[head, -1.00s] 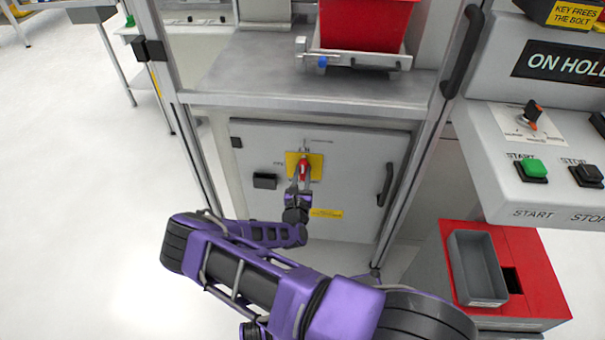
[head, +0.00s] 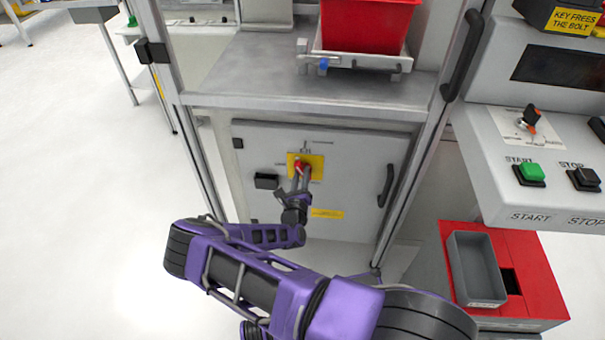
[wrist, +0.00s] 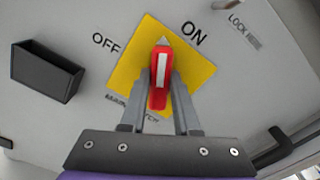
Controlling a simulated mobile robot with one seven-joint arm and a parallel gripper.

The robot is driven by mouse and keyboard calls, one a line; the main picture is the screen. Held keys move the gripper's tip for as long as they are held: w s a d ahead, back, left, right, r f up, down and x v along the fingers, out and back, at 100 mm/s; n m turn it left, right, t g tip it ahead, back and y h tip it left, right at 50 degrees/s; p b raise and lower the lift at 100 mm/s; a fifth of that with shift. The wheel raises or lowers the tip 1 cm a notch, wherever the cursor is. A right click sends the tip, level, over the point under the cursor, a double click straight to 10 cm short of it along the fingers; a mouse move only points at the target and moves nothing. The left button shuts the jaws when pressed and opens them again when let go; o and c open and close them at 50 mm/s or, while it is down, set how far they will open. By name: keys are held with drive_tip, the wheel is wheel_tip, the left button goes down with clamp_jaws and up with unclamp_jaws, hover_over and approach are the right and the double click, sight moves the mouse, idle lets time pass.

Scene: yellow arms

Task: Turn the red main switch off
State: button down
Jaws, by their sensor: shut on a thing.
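The red main switch (head: 298,164) sits on a yellow plate (head: 318,162) on the grey cabinet door. In the wrist view, the red handle (wrist: 160,80) with its white stripe stands between my two fingers. Its tip points between the OFF label (wrist: 106,43), to the left, and the ON label (wrist: 194,33), to the upper right. My gripper (wrist: 160,88) is shut on the handle, one finger on each side. In the head view, my gripper (head: 302,174) reaches the plate from below. The lettering under the handle is partly hidden.
The door also carries a black box (head: 266,181) to the left and a black handle (head: 386,186) to the right. A shelf with a red bin (head: 366,25) is above. A console with a green START button (head: 530,170) and a dark display (head: 560,67) stands right.

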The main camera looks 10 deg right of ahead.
drive_tip(key=n, duration=0.4)
drive_tip(key=n+b, duration=0.1)
drive_tip(key=n, duration=0.3)
drive_tip(key=f+n, duration=0.1)
drive_tip(key=n, duration=0.2)
drive_tip(key=shift+w+a+n+b, duration=0.1)
drive_tip(key=shift+a+n+b, duration=0.2)
drive_tip(key=shift+n, duration=0.1)
idle(0.3)
drive_tip(key=c, duration=0.6)
unclamp_jaws()
drive_tip(key=shift+c, duration=0.2)
drive_tip(key=p+v, duration=0.2)
drive_tip(key=v, duration=1.5)
drive_tip(key=shift+s, duration=0.2)
